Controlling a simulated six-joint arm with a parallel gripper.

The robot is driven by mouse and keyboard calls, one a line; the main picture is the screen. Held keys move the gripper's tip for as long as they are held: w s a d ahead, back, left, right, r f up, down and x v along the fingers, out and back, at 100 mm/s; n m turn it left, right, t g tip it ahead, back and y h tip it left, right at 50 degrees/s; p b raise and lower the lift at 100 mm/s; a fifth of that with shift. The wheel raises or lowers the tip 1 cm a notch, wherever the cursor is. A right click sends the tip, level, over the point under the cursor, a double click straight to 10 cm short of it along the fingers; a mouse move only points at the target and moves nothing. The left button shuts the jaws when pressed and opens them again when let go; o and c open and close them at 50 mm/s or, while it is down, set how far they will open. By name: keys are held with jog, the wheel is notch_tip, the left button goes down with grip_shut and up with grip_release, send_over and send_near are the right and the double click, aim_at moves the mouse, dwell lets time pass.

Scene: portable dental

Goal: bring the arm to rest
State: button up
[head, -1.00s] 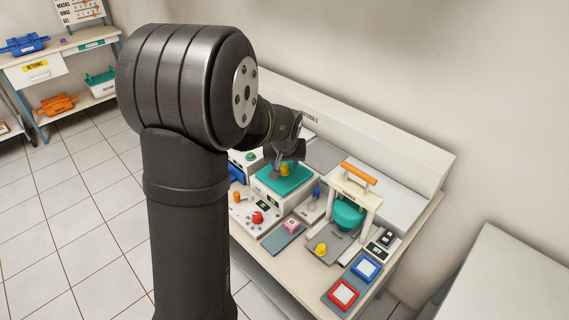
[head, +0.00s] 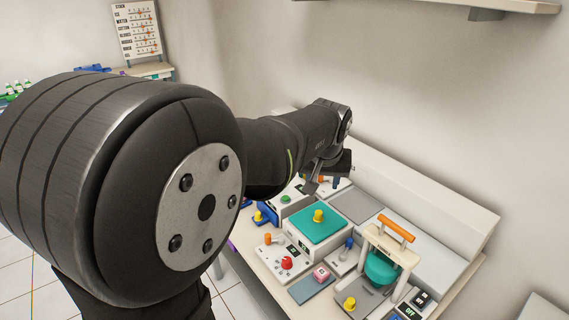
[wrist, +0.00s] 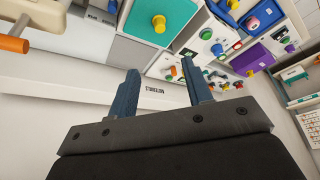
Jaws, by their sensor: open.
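My gripper (wrist: 160,95) is open and empty in the wrist view, its two blue fingers apart with nothing between them. In the head view my gripper (head: 318,185) is at the end of my arm, above the back left part of the bench. It is partly hidden by my own wrist there. The box with a teal lid and yellow knob (head: 316,226) is in front of and below my gripper, apart from it. The teal lid also shows at the top of the wrist view (wrist: 178,18).
A wall rises behind the bench. A shelf (head: 480,5) is at the upper right.

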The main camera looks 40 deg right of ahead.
aim_at(319, 212)
dwell(0.3)
jog(key=x, duration=1.7)
jog(key=shift+w+f, duration=0.1)
jog(key=shift+f, duration=0.1)
jog(key=shift+r, duration=0.1)
jog(key=shift+r, duration=0.15)
